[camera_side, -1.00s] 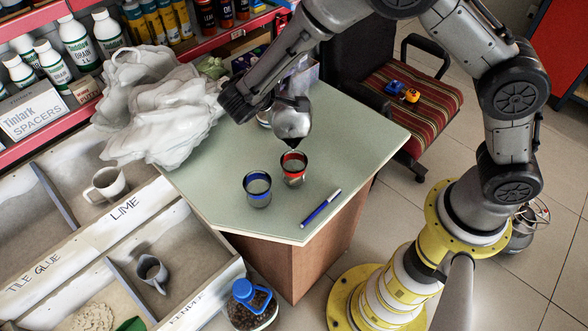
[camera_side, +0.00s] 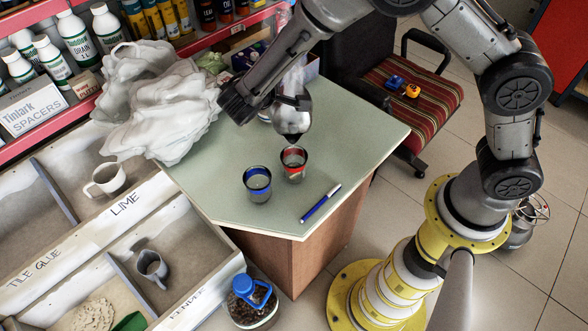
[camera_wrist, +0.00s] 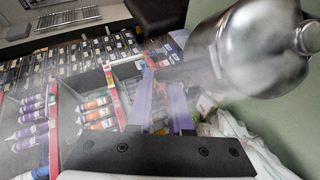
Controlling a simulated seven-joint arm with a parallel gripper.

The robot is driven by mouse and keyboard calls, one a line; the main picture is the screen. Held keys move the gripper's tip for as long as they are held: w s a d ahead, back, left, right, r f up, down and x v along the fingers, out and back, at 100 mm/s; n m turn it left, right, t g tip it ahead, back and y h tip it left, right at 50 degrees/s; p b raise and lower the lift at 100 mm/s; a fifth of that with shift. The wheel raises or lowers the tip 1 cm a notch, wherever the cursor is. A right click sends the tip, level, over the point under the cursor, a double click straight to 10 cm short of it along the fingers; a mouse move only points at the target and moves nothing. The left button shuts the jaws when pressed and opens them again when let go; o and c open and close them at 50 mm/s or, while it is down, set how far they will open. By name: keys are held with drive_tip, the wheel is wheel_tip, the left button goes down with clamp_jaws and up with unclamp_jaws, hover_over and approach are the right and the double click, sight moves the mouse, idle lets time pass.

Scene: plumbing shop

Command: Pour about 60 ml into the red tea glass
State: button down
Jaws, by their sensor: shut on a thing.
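My gripper (camera_wrist: 163,100) is shut on a shiny metal kettle (camera_side: 292,119), holding it in the air above the table. The kettle is tipped, its narrow end low, just above and behind the red-banded tea glass (camera_side: 293,164). No stream shows clearly between them. The red glass stands upright; its fill level is too small to tell. A blue-banded glass (camera_side: 257,184) stands upright to its left, close by. In the wrist view the kettle's body (camera_wrist: 250,50) fills the upper right, with its knob at the edge; pale vapour blurs the fingers, and the grip itself is not clear.
The green tabletop (camera_side: 365,135) is clear to the right of the glasses. A blue pen (camera_side: 321,203) lies near the front edge. A crumpled white sheet (camera_side: 160,105) covers the back left. A striped chair (camera_side: 420,110) stands behind on the right.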

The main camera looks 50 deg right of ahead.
drive_tip(key=shift+s+a+r+h, duration=0.25)
drive_tip(key=shift+s+a+h, duration=0.05)
drive_tip(key=shift+s+a, duration=0.1)
idle(0.8)
drive_tip(key=w+d+f+y, duration=0.1)
drive_tip(key=w, duration=0.1)
drive_tip(key=w+d+f+n+g+y, duration=0.1)
drive_tip(key=d+f, duration=0.1)
drive_tip(key=shift+w+g+y, duration=0.3)
drive_tip(key=shift+w, duration=0.1)
drive_tip(key=shift+w+d+f+n+g+y+b, duration=0.15)
drive_tip(key=shift+w+d+f+g+y+b, duration=0.2)
drive_tip(key=shift+f, duration=0.2)
drive_tip(key=shift+w+d+f+n+g+y+b, duration=0.15)
drive_tip(key=shift+w+d+f+g+y+b, duration=0.15)
drive_tip(key=shift+w+f, duration=0.2)
drive_tip(key=shift+a, duration=0.1)
drive_tip(key=shift+f, duration=0.1)
idle(0.7)
drive_tip(key=w+d+f+n+g+y+b, duration=0.2)
drive_tip(key=w+d+f+g+y+b, duration=0.3)
drive_tip(key=w+d+f+g, duration=0.1)
drive_tip(key=shift+w+d+b, duration=0.25)
drive_tip(key=shift+w+b, duration=0.1)
idle(0.7)
drive_tip(key=shift+r+n+y, duration=0.15)
drive_tip(key=shift+n+y, duration=0.1)
drive_tip(key=shift+n, duration=0.05)
